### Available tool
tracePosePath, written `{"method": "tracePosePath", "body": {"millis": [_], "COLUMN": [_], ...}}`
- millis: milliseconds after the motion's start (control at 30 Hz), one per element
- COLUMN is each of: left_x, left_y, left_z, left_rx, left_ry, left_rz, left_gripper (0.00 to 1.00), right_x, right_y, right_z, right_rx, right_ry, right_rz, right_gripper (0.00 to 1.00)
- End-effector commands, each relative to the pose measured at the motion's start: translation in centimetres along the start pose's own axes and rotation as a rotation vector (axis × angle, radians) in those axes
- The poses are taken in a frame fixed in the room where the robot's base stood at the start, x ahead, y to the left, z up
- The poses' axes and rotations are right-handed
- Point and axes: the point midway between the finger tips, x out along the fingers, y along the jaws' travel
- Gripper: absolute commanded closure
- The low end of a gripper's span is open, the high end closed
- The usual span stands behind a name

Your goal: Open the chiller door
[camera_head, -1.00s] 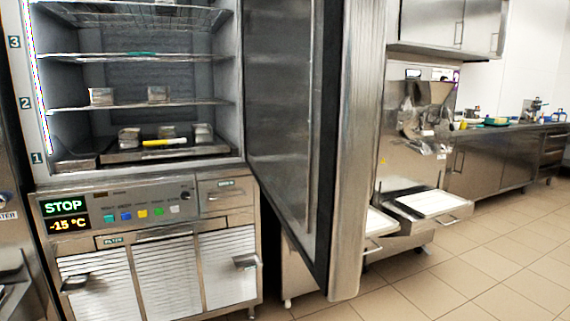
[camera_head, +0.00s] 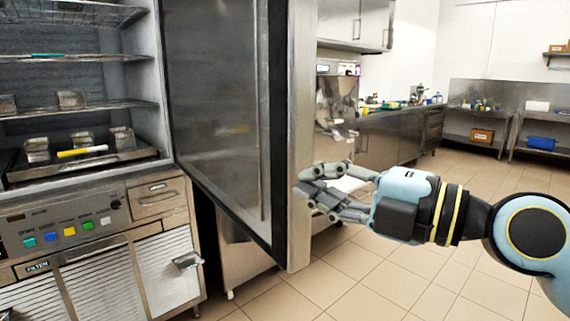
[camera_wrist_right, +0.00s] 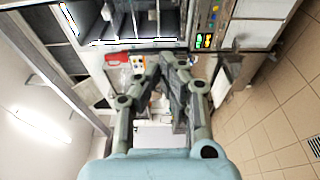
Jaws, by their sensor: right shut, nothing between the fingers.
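The chiller door (camera_head: 215,110) is swung open from the right side of the chiller cabinet (camera_head: 165,190), showing its dark inner face and gasket. Its metal free edge (camera_head: 301,90) faces me. My right gripper (camera_head: 303,190) comes in from the right, its fingers shut and empty. The fingertips overlap the lower part of the door's free edge in the head view; I cannot tell whether they touch it. In the right wrist view the gripper (camera_wrist_right: 160,65) has its fingertips close together. My left gripper is in neither view.
Wire shelves (camera_head: 80,58) inside the chiller hold small metal containers and a yellow item (camera_head: 82,151). A control panel (camera_head: 62,225) with coloured buttons is below. A steel counter (camera_head: 385,135) stands behind the door at the right. The tiled floor (camera_head: 350,270) in front is clear.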

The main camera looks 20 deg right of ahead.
Motion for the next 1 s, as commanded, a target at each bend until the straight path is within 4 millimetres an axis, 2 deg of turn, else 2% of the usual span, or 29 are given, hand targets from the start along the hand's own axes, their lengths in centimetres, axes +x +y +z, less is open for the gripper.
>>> {"method": "tracePosePath", "body": {"millis": [567, 800, 1000], "left_x": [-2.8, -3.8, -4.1], "left_y": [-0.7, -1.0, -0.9], "left_z": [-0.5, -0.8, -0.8], "left_rx": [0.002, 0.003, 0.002], "left_ry": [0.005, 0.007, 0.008], "left_rz": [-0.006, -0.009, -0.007], "left_gripper": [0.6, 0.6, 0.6], "right_x": [9.4, 8.2, 7.8], "right_y": [0.3, 0.1, 0.0], "right_z": [0.0, 2.8, 3.8], "right_rx": [0.007, -0.001, 0.002], "right_ry": [0.0, 0.0, -0.001], "right_rz": [0.004, -0.003, 0.0], "right_gripper": [1.0, 1.0, 1.0]}}
